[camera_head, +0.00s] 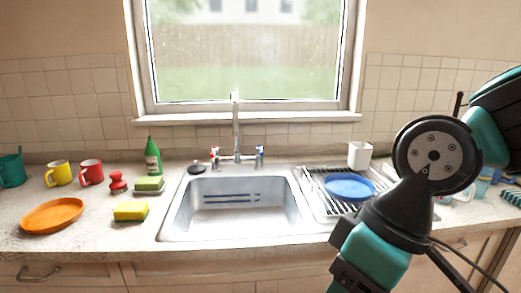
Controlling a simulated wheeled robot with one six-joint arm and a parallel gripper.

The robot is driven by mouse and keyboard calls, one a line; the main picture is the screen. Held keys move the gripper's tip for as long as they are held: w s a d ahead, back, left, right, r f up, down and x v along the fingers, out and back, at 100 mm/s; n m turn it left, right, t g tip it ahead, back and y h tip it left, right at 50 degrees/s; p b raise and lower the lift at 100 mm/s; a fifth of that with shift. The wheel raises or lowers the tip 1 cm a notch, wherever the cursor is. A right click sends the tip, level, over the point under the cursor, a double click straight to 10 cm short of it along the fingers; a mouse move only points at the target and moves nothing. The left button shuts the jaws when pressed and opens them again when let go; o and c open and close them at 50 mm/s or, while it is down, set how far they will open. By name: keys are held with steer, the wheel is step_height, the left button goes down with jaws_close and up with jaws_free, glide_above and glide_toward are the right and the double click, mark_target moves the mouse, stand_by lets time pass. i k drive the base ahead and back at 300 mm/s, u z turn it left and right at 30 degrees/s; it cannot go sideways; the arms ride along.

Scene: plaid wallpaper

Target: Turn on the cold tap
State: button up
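The cold tap (259,153) is a small handle with blue marking, on the right of the metal faucet (236,130) behind the sink. The hot tap (214,156), with red marking, is on the faucet's left. The faucet's tall spout stands upright between them, in front of the window. No water stream shows. My black and teal arm reaches in from the right and runs down past the bottom edge, so my gripper is out of view. The visible part of my arm is in front of the counter's right side, apart from the cold tap.
The steel sink (233,219) is empty. A drying rack (313,194) with a blue plate (349,187) is on its right, partly hidden by my arm. A green bottle (153,158), sponge (131,212), mugs and orange plate (53,215) are on the left. Space above the sink is clear.

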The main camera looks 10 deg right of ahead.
mark_target(259, 149)
steer(key=k, duration=0.6)
steer(key=u, duration=0.45)
steer(key=i, duration=1.35)
steer(key=u, duration=0.4)
